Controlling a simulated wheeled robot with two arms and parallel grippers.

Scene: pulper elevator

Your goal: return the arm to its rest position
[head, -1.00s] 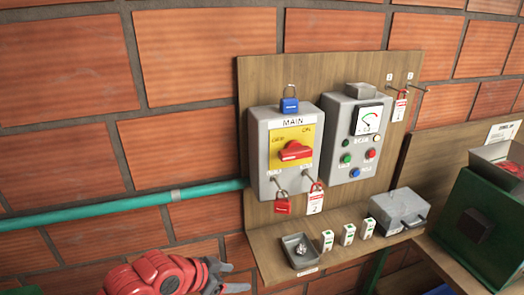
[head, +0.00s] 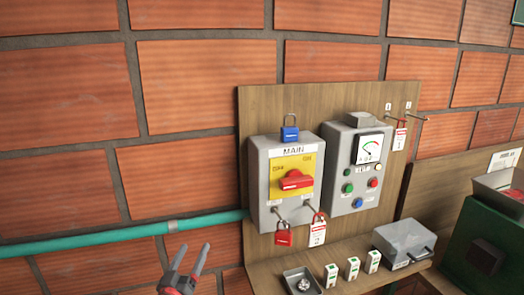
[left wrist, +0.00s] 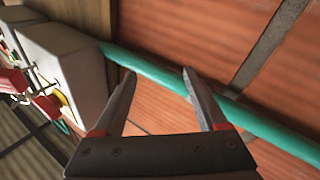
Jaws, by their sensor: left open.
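My left gripper (head: 187,268) is at the bottom of the head view, left of the wooden panel, below the teal pipe. Its two fingers are apart with nothing between them. In the left wrist view the open fingers (left wrist: 161,95) point toward the brick wall and the teal pipe (left wrist: 160,70), with the grey box's side at the left. The main switch box (head: 262,190) has a red handle (head: 296,180) on a yellow plate. A blue padlock (head: 289,130) is on its top; a red padlock (head: 283,234) and a tag (head: 318,230) hang below. My right gripper is not seen.
A control box (head: 339,180) with a gauge and buttons is beside it on the wooden panel (head: 262,105). The shelf below holds a small tray (head: 302,281), several small labelled blocks and a grey case (head: 404,243). A green machine (head: 482,245) stands at the right.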

